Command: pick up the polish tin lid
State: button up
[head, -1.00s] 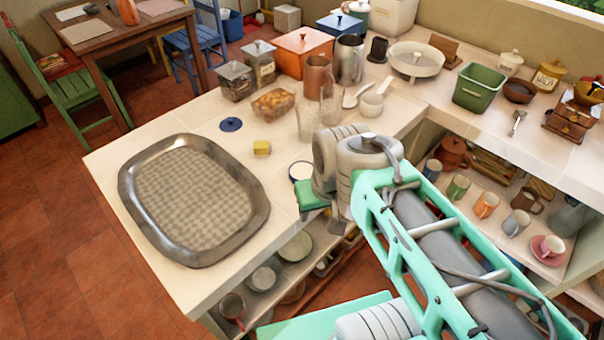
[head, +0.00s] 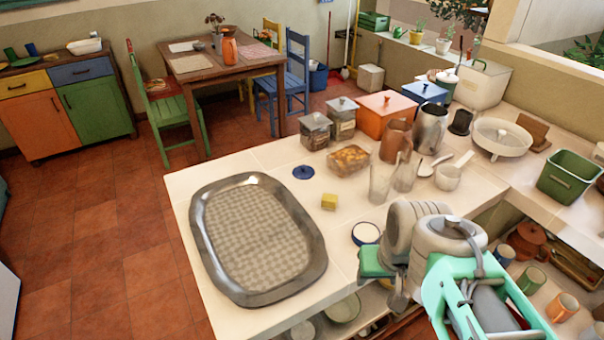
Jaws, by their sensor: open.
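A dark blue round lid (head: 303,172) with a small raised middle lies flat on the white counter, behind the large tray. A shallow round piece with a blue rim and pale inside (head: 366,233) lies nearer my arm. I cannot tell for sure which of the two is the polish tin lid. My gripper (head: 396,292) is at the counter's front edge, just below the blue-rimmed piece in the picture. It is open and appears empty; its fingers are partly hidden by my wrist.
A large grey oval tray (head: 208,240) fills the counter's left part. A yellow block (head: 329,201), a glass jug (head: 380,183) and a food container (head: 348,159) stand around the blue lid. Canisters and pots line the back. Open shelves with cups are below.

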aim_at(301, 172)
jog(key=u, duration=2.85)
jog(key=k, duration=0.6)
jog(key=z, duration=1.35)
jog(key=i, duration=0.5)
